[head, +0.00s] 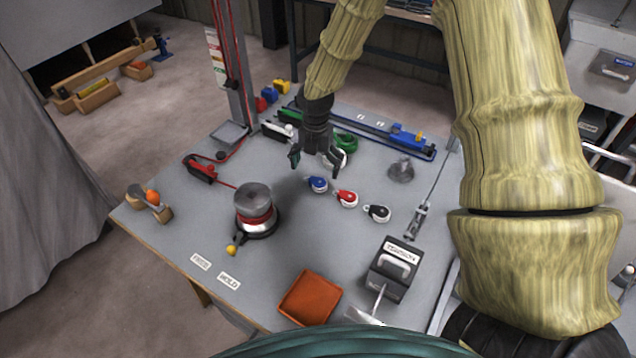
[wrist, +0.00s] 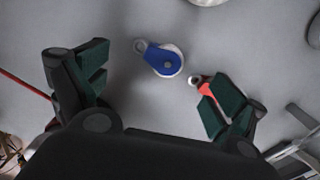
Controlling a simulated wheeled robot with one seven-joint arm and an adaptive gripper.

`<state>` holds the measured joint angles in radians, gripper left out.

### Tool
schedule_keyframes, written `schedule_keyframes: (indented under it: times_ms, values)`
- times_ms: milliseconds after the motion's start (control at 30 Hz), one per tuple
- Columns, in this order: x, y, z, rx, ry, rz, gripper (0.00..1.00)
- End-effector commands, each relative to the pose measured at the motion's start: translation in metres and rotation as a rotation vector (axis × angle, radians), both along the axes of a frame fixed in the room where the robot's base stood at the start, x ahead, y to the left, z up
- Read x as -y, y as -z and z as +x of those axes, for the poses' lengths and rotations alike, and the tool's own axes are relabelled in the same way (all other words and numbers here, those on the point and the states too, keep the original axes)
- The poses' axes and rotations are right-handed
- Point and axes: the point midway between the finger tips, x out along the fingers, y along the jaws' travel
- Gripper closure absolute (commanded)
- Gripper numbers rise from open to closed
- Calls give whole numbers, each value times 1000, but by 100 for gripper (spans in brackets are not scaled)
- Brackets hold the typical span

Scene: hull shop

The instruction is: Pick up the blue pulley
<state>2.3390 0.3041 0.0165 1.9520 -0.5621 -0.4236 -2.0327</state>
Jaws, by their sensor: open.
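The blue pulley (head: 317,184) lies flat on the grey table, leftmost in a row of small pulleys. In the wrist view, the blue pulley (wrist: 163,59) shows ahead of and between the spread fingers, with its metal eye toward the upper left. My gripper (head: 318,168) is open and empty, above the table just behind the blue pulley in the head view. In the wrist view, my gripper (wrist: 155,95) has its dark green finger pads wide apart. The right finger partly covers the red pulley.
The red pulley (head: 346,198) and black pulley (head: 377,213) lie to the right of the blue one. A winch drum (head: 253,202) stands left, an orange tray (head: 310,297) in front, and a tension box (head: 396,268) front right. Green rope (head: 345,142) lies behind my gripper.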

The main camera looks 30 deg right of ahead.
Motion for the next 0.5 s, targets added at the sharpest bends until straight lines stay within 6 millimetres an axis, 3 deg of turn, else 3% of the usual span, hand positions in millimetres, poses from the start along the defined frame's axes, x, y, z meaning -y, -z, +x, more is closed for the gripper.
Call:
schedule_keyframes:
  times_ms: [500]
  values:
    - [-1,42,0,1,1,-1,5]
